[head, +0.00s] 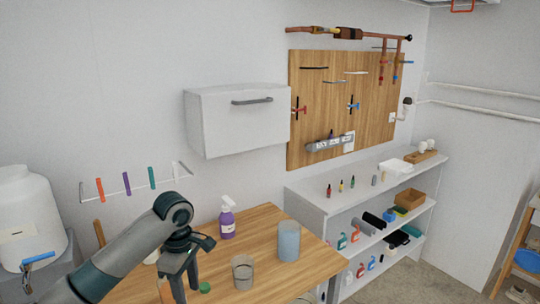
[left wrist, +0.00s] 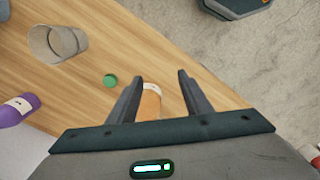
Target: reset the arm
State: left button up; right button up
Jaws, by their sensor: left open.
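My left arm comes in from the lower left of the head view, and its gripper (head: 179,290) points down over the wooden table (head: 262,222). In the left wrist view the two fingers of this gripper (left wrist: 160,92) stand apart. An orange-brown object with a pale end (left wrist: 151,100) shows between them, beyond or below the fingers. I cannot tell whether it touches them. A small green cap (head: 205,288) lies on the table just right of the gripper, and it also shows in the left wrist view (left wrist: 110,81). My right gripper is not in view.
A clear beaker (head: 242,272), a bluish container (head: 289,241) and a purple spray bottle (head: 227,219) stand on the table. A white shelf unit (head: 310,201) holds small items at the right. A white wall cabinet (head: 236,125) hangs above. A white tank (head: 25,215) is at the left.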

pick_arm(q)
jog(key=s+d+f+m+t+h, duration=0.1)
jog(key=s+d+f+m, duration=0.35)
jog(key=s+f, duration=0.45)
jog(key=s+d+f+m+t+h, duration=0.1)
jog(key=s+d+f+m+h, duration=0.1)
jog(key=s+d+f+m, duration=0.55)
jog(key=s+a+f+m+t+y, duration=0.1)
jog(key=s+a+f+m, duration=0.1)
jog(key=s+a, duration=0.45)
jog(key=s+a+f+m+y, duration=0.1)
jog(key=s+a+m, duration=0.15)
jog(key=s, duration=0.65)
jog(key=s+a+f+m+t+y, duration=0.1)
jog(key=s+a+f, duration=0.1)
jog(key=s+a, duration=0.45)
notch_tip(320, 180, down, 29)
jog(key=s+d+g+b, duration=0.1)
jog(key=s+d+g, duration=0.1)
jog(key=s+a+f+g+b, duration=0.1)
jog(key=s+a+f, duration=0.2)
jog(key=s+f, duration=1.5)
jog(key=shift+f, duration=0.65)
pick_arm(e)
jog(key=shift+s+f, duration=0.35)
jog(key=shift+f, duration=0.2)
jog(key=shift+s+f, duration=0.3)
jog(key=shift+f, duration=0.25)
